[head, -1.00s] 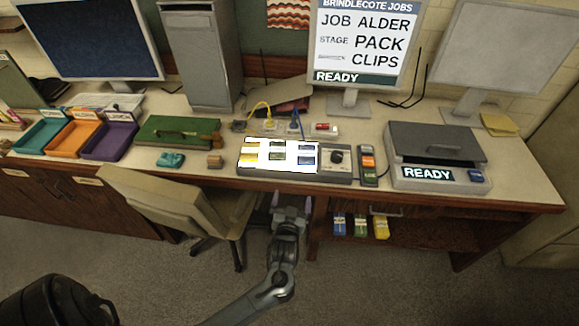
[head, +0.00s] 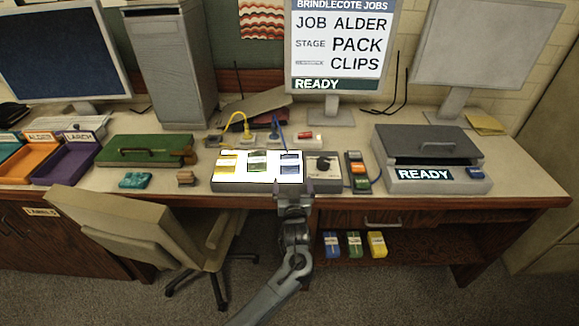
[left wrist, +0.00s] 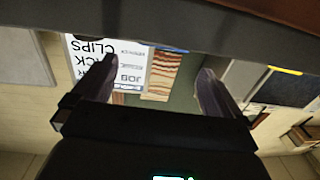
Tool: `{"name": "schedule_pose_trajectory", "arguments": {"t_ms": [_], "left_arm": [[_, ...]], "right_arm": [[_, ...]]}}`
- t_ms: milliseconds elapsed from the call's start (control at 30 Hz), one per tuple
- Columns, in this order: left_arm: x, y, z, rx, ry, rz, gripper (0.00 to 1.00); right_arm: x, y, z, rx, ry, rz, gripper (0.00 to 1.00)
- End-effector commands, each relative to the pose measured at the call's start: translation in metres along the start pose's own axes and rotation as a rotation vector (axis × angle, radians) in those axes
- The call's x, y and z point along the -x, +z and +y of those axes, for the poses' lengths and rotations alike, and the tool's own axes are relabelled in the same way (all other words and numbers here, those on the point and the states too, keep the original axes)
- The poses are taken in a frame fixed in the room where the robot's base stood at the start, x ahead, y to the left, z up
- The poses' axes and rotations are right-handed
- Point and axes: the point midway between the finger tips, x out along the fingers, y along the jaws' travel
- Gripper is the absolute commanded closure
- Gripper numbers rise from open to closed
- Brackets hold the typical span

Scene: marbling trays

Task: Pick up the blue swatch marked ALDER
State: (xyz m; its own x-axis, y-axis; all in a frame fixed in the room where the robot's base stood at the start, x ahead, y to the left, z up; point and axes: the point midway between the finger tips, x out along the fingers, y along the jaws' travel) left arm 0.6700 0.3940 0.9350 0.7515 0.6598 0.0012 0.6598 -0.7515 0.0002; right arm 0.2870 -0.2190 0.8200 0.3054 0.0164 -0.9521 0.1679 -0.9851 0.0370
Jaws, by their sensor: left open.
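A blue swatch (head: 290,157) with a pale label lies at the right of the lit white panel (head: 243,176). The label is too small to read, so I cannot confirm ALDER. A green swatch (head: 257,160) and a yellow swatch (head: 227,163) lie to its left. My left gripper (head: 293,188) is at the panel's front edge, just in front of the blue swatch and apart from it. Its fingers are spread and empty; they also show open in the left wrist view (left wrist: 155,82), where no swatch appears. My right gripper is not in view.
A knob box (head: 323,168) and a button strip (head: 357,172) stand right of the panel. A grey lidded unit (head: 430,180) reads READY. A chair (head: 150,225) stands at the front left. Blue, green and yellow packs (head: 353,244) sit on the shelf below. A monitor reads JOB ALDER.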

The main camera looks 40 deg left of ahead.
Motion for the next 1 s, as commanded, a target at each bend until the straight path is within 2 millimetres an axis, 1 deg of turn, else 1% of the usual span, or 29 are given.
{"name": "schedule_pose_trajectory", "arguments": {"t_ms": [33, 267, 467, 600, 733, 933, 1000], "left_arm": [[-0.004, 0.000, 0.000, 0.000, -0.001, 0.001, 0.00], [-0.017, 0.003, -0.002, -0.001, -0.001, 0.001, 0.00], [-0.042, 0.009, -0.005, -0.002, -0.002, 0.001, 0.00], [-0.056, 0.008, -0.003, 0.000, 0.000, 0.001, 0.00], [-0.060, 0.008, -0.004, 0.000, 0.000, 0.000, 0.00], [-0.060, 0.008, -0.004, 0.000, 0.000, -0.001, 0.00], [-0.060, 0.008, -0.004, 0.000, 0.000, -0.001, 0.11]], "right_arm": [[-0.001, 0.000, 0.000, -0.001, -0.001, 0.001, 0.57], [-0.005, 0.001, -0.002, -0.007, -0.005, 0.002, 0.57], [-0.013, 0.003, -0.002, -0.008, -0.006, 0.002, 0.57], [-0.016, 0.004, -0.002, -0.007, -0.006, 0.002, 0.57], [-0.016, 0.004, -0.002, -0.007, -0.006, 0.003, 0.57], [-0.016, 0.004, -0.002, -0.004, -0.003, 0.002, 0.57], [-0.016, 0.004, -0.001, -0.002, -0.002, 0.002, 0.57]]}}
